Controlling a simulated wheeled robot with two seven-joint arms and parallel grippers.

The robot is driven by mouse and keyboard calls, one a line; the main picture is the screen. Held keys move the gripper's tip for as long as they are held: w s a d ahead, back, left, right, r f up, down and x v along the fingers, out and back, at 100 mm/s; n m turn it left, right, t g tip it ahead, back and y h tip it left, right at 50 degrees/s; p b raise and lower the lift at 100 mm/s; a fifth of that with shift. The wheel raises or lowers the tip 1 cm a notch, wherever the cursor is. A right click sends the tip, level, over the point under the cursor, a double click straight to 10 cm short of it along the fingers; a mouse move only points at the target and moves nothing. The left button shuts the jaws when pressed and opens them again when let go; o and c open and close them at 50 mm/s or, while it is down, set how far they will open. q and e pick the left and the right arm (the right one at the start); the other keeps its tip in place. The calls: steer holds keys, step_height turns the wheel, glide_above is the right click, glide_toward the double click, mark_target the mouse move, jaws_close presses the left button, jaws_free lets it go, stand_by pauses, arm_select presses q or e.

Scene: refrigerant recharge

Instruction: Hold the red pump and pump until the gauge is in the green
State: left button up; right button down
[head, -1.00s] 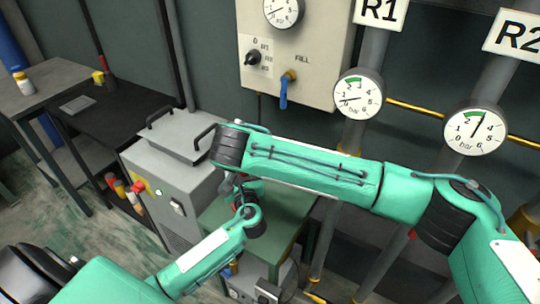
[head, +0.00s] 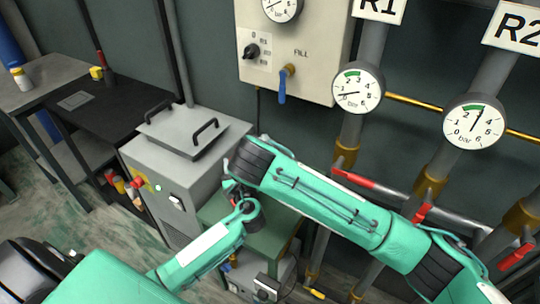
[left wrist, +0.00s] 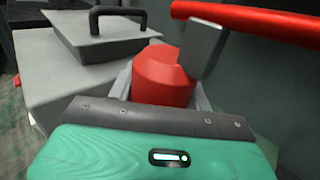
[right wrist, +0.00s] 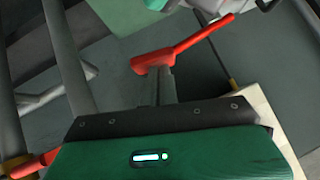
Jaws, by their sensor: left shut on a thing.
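The red pump body (left wrist: 162,78) stands in the middle of the left wrist view. My left gripper (left wrist: 165,70) is shut on it. In the head view the left gripper (head: 238,197) is low beside the grey cabinet, partly hidden by my arms. My right gripper (right wrist: 165,90) points at the end of a red bar handle (right wrist: 185,45) in the right wrist view; its grip is unclear. A red bar also crosses the top right of the left wrist view (left wrist: 250,22). The R1 gauge (head: 358,88) needle points left near 1, outside its green arc.
The R2 gauge (head: 473,122) needle points up near its green arc. A fill panel (head: 290,65) with a blue valve handle (head: 282,88) hangs behind. The grey cabinet (head: 200,160) and green stand (head: 275,228) flank the grippers. Pipes with red levers (head: 355,180) stand right.

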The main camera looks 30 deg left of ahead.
steer(key=f, duration=0.1)
steer(key=d+f, duration=0.1)
steer(key=f+y, duration=0.1)
steer(key=shift+w+d+f+m, duration=0.1)
steer(key=shift+w+d+m, duration=0.05)
steer(key=shift+d+m, duration=0.25)
stand_by(0.5)
steer(key=shift+r, duration=0.8)
